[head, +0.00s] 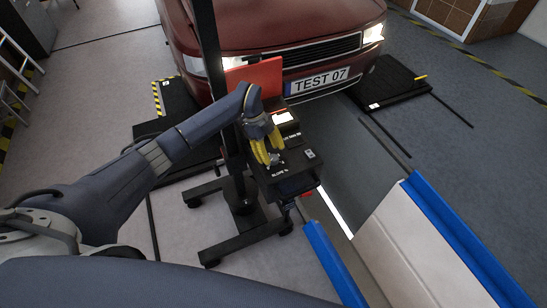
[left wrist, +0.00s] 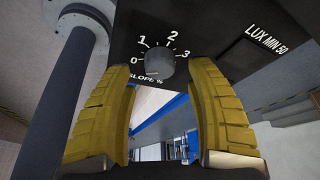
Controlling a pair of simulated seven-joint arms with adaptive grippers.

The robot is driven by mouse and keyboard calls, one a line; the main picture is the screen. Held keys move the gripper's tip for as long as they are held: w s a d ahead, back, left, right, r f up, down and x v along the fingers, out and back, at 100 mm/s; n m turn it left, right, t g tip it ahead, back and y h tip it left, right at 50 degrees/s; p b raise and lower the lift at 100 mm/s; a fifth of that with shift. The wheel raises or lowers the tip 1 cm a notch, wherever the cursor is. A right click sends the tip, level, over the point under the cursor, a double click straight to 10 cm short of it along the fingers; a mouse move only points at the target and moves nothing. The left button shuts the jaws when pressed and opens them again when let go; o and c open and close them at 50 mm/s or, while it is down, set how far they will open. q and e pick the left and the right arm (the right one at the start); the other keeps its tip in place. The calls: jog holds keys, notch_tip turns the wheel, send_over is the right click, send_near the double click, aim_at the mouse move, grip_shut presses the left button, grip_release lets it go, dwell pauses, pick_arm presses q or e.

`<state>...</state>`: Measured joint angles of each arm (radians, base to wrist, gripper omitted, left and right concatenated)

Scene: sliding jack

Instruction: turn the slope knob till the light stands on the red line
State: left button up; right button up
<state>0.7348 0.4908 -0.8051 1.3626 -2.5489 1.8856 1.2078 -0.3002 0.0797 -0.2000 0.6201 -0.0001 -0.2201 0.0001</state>
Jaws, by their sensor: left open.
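The slope knob (left wrist: 160,62) is a small dark grey round knob on the black face of the tester box (head: 285,165), with a printed scale from 0 to 3 around it. I cannot tell for sure where its pointer stands. My left gripper (left wrist: 162,78) is open, its two yellow fingers on either side of the knob, apart from it as far as I can see. In the head view the left gripper (head: 267,150) is over the box and hides the knob. A bright white window (head: 283,117) shows on the box top; no red line can be made out. My right gripper is out of view.
The box is mounted by a dark upright post (head: 213,70) on a wheeled base (head: 242,235). A red panel (head: 253,77) stands behind it, before a red car (head: 285,25). Blue rails (head: 460,240) edge a pit at the right.

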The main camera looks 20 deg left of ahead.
aim_at(274, 159)
pick_arm(q)
jog(key=shift+x, duration=1.3)
grip_shut()
